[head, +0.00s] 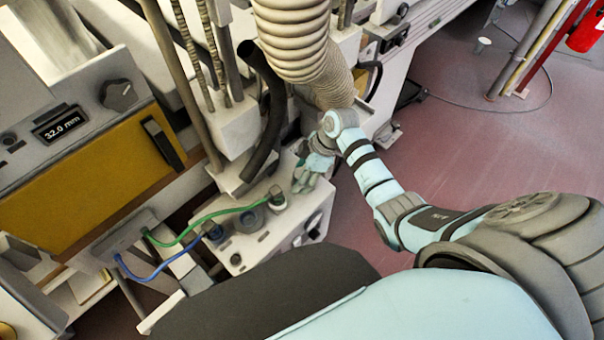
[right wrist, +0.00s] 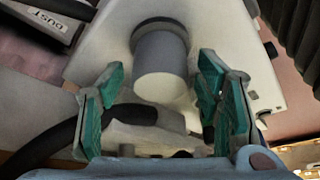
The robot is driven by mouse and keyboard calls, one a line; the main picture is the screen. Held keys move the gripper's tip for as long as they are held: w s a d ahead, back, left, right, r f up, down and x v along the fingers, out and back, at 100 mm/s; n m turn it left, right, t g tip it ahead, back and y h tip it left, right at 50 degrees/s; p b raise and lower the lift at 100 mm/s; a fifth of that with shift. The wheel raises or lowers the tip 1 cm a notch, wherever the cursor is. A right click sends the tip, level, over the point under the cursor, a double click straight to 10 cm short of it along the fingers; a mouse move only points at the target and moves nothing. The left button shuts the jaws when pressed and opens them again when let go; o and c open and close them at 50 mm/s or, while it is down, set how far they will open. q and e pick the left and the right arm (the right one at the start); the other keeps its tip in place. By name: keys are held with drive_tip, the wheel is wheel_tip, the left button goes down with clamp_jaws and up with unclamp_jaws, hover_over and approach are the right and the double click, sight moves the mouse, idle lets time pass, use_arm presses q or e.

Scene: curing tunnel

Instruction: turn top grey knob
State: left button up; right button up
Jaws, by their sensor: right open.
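A grey cylindrical knob (right wrist: 162,62) with a dark ring at its base stands on a white panel in the right wrist view. My right gripper (right wrist: 163,78) is open, with its green-padded fingers on either side of the knob's near end; I cannot tell whether they touch it. In the head view my right gripper (head: 304,182) is over the white box, close to a grey knob (head: 278,200) at the box's upper edge. Another round grey fitting (head: 250,220) sits lower left of it. My left gripper is not in view.
Green (head: 200,217) and blue (head: 160,272) hoses run to the white box (head: 268,248). A black hose (head: 268,110) and a ribbed duct (head: 297,45) hang close to my right arm. A dark dial (head: 119,95) sits beside a 32.0 mm display. Reddish floor is open at right.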

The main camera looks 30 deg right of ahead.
drive_tip(key=shift+c, duration=0.4)
drive_tip(key=shift+r, duration=0.1)
drive_tip(key=c, duration=1.1)
drive_tip(key=m+p, duration=0.1)
drive_tip(key=p, duration=0.1)
drive_tip(key=m+p, duration=0.1)
drive_tip(key=shift+s+r+t+h+p, duration=0.15)
drive_tip(key=shift+r+t+h+p, duration=0.15)
drive_tip(key=shift+p, duration=0.05)
drive_tip(key=shift+w+f, duration=0.2)
drive_tip(key=shift+f, duration=0.15)
drive_tip(key=o, duration=1.2)
drive_tip(key=shift+d, duration=0.1)
